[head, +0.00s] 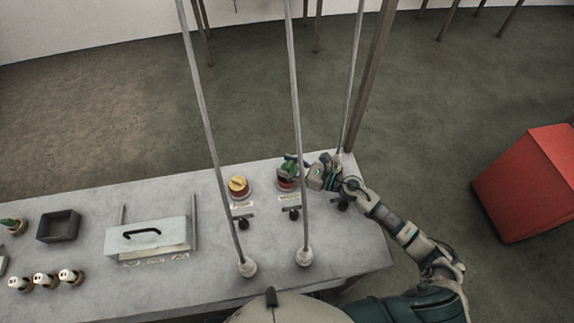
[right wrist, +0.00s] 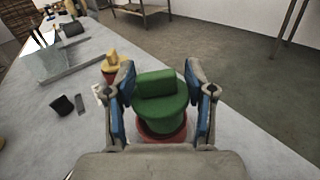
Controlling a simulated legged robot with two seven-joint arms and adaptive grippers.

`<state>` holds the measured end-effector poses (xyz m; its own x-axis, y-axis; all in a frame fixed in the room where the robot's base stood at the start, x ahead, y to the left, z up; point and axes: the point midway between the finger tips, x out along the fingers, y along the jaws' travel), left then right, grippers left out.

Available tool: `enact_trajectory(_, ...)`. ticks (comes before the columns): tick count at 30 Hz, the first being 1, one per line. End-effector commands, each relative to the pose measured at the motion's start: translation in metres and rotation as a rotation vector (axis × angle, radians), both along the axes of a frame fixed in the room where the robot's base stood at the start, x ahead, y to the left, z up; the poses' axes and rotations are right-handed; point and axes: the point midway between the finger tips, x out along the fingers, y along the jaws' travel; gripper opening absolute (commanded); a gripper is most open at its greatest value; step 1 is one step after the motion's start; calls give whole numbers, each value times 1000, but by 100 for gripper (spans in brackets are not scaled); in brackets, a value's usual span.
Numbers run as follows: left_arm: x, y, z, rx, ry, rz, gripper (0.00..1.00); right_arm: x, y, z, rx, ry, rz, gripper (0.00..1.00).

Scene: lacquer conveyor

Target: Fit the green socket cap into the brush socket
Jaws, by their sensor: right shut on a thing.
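The green socket cap (right wrist: 162,104), a round disc with a raised bar grip, is between the fingers of my right gripper (right wrist: 165,82), which is shut on it. In the head view the green cap (head: 289,167) shows at the fingertips of my right gripper (head: 300,172), at the far right part of the table. A red round socket (head: 287,185) is directly under it; its red rim also shows below the cap in the right wrist view (right wrist: 163,137). I cannot tell whether the cap is seated or just above. My left gripper is not in view.
A yellow cap (head: 238,184) sits on another red socket to the left. Upright grey poles (head: 299,120) stand close to my right arm. A white box with a black handle (head: 148,237), a dark tray (head: 59,226) and several white-topped pieces (head: 45,281) occupy the left side.

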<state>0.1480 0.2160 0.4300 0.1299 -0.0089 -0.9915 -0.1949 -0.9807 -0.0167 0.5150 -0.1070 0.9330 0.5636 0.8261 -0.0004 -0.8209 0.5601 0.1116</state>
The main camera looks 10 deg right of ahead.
Motion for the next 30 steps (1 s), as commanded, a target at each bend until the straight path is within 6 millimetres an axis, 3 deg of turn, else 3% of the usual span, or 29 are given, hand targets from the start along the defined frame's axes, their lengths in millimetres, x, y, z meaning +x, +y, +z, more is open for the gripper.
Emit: enact_trajectory(30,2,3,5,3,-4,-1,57,0,9,0,-6,-2,0,25)
